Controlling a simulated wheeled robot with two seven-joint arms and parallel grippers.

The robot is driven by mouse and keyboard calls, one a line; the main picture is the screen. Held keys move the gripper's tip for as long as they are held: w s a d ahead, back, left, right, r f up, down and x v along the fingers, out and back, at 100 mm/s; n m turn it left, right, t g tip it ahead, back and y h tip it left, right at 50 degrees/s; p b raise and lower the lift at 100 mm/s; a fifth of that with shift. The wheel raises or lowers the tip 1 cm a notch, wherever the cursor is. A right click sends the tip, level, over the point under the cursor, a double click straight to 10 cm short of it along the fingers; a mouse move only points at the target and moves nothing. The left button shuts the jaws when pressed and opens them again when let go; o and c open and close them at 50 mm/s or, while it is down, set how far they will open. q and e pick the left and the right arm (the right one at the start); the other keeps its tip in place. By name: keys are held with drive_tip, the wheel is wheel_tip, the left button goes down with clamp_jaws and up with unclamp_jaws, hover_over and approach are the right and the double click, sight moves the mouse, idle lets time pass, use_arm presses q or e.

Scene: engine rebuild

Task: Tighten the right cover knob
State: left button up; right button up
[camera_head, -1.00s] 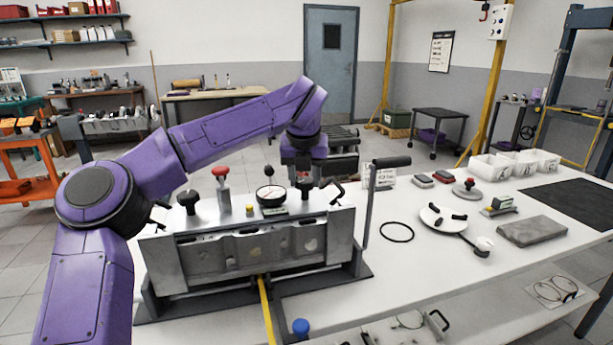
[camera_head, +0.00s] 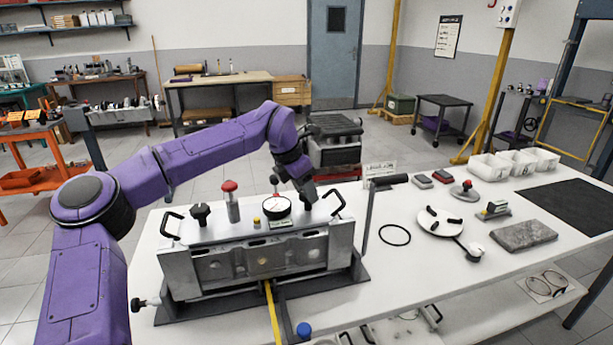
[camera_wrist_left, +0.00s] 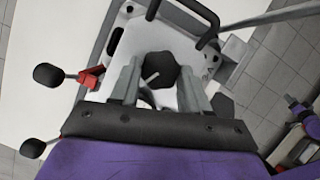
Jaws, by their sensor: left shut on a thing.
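The engine block with its cover (camera_head: 262,235) stands on a dark base at the front of the bench. My left gripper (camera_head: 306,197) is at the right end of the cover, beside the right black handle (camera_head: 336,204). The left wrist view shows the right cover knob (camera_wrist_left: 160,70), black and lobed, between the two grey fingers of my left gripper (camera_wrist_left: 160,82). The gripper is shut on this knob. The left cover knob (camera_head: 200,212) stands free at the other end. My right gripper is not in view.
A round dial gauge (camera_head: 276,207) and a red-topped post (camera_head: 231,200) stand on the cover near the gripper. A black ring (camera_head: 395,235) and a white disc (camera_head: 440,222) lie farther right.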

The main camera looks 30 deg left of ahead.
use_arm(q)
drive_tip(key=m+p, duration=0.2)
drive_tip(key=p, duration=0.1)
drive_tip(key=m+g+h+p, duration=0.1)
drive_tip(key=m+p, duration=0.2)
drive_tip(key=m+g+h+p, duration=0.1)
drive_tip(key=m+p, duration=0.2)
drive_tip(key=shift+w+a+r, duration=0.25)
drive_tip(key=shift+w+f+m+g+p, duration=0.1)
drive_tip(key=shift+m+g+p, duration=0.3)
drive_tip(key=shift+m+p, duration=0.7)
drive_tip(key=shift+f+m+g+h+p, duration=0.1)
drive_tip(key=shift+m+g+h+p, duration=0.35)
drive_tip(key=shift+m, duration=0.65)
drive_tip(key=o, duration=1.1)
drive_tip(key=shift+c, duration=0.2)
